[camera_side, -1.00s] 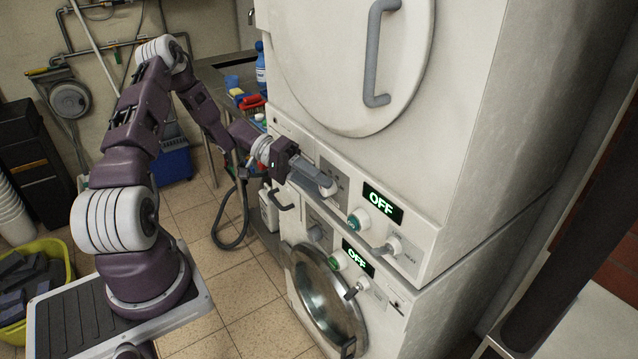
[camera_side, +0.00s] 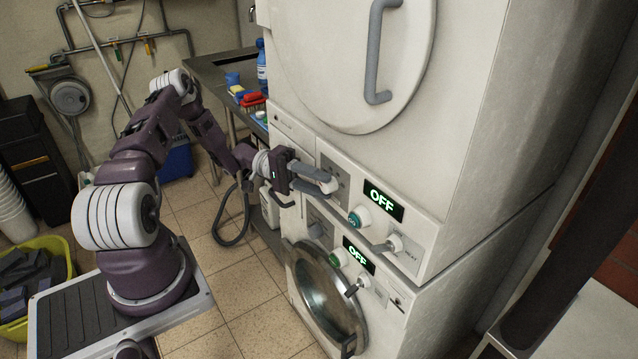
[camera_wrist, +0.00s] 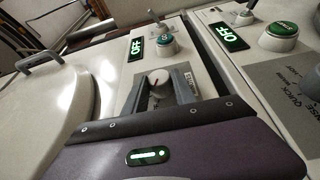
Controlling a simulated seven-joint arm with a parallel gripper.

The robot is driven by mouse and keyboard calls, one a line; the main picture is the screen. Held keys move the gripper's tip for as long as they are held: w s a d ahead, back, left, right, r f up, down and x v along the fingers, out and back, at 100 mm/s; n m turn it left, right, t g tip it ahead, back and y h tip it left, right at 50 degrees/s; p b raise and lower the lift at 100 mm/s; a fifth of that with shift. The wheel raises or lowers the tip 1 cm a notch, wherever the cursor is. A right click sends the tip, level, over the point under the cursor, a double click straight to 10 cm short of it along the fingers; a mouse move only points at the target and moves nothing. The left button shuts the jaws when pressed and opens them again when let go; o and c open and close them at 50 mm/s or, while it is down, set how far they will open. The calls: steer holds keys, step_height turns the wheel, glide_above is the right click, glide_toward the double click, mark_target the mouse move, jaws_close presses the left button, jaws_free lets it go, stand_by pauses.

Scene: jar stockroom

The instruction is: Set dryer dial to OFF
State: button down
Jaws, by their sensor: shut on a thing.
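The dryer (camera_side: 455,120) is the upper white machine. Its lit display (camera_side: 383,200) reads OFF, and the same display shows in the wrist view (camera_wrist: 137,47). My gripper (camera_side: 328,184) is at the left part of the dryer's panel. In the wrist view, its two grey fingers (camera_wrist: 158,88) are on either side of a pale round dial (camera_wrist: 153,82) and shut on it. A small reddish mark shows on the dial. In the side view the fingers mostly hide the dial, and its printed positions are not readable.
A green button (camera_side: 359,219) and a small lever knob (camera_side: 393,244) are right of the dial. The lower machine has its own OFF display (camera_side: 357,257), dial (camera_side: 317,231) and round door (camera_side: 325,290). The dryer's large door (camera_side: 350,70) is above the panel.

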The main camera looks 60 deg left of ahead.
steer(key=shift+d, duration=0.1)
steer(key=c, duration=1)
jaws_free()
steer(key=v, duration=0.7)
steer(key=shift+r, duration=0.15)
